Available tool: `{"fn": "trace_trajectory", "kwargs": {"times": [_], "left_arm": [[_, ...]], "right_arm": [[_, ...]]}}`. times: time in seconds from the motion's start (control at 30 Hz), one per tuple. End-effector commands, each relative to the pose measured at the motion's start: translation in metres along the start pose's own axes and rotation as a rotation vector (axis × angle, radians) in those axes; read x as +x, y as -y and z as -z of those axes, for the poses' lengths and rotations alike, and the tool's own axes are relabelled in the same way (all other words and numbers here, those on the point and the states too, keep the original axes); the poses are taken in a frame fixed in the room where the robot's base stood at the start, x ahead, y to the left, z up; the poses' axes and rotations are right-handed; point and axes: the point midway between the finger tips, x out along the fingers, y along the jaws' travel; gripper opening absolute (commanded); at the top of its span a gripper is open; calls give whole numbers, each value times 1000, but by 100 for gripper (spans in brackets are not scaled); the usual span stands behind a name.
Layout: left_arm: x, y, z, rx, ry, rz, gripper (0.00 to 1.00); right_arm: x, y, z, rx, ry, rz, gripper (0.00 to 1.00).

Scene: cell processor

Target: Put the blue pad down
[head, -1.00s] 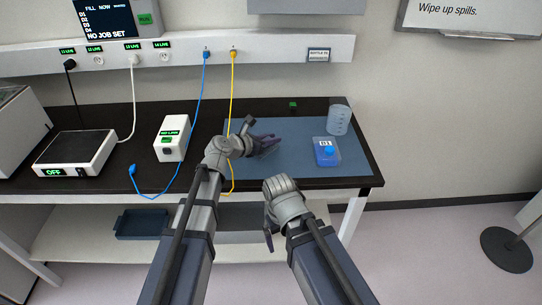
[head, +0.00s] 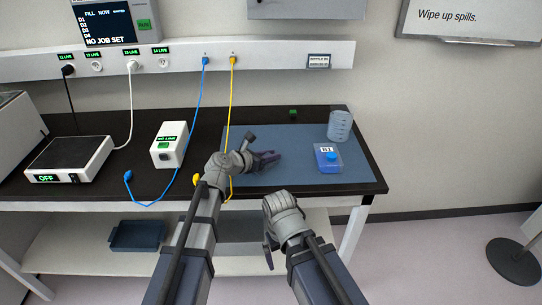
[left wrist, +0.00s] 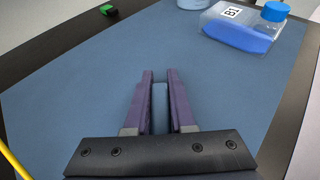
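A slim blue pad (left wrist: 160,108) stands edge-on between the two purple fingers of my left gripper (left wrist: 160,78), which is closed on it. Its colour is close to that of the mat behind it, and most of it is hidden by the fingers. In the head view my left gripper (head: 268,160) is low over the blue-grey mat (head: 300,140), left of the flask; whether the pad touches the mat I cannot tell.
A small green-lit block (head: 293,113) is behind. Blue (head: 160,200) and yellow (head: 229,100) cables hang left of the mat. The mat's middle is clear.

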Motion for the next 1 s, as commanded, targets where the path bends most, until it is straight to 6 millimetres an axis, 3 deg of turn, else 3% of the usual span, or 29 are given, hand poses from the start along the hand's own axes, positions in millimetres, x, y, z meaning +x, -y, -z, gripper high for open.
{"fn": "trace_trajectory", "kwargs": {"times": [0.03, 0.27, 0.57, 0.67, 1.0], "left_arm": [[0, 0, 0, 0, 0, 0, 27], [0, 0, 0, 0, 0, 0, 51], [-2, 0, -4, 0, 0, 0, 51], [-15, 1, -5, 0, 0, -2, 51], [-85, 1, -5, -1, -1, -3, 51]], "right_arm": [[0, 0, 0, 0, 0, 0, 100], [0, 0, 0, 0, 0, 0, 100], [-4, 0, 0, 0, 0, 0, 100], [-10, -1, -1, 0, 0, 0, 100], [-37, -4, -2, 0, 0, 0, 100]]}}
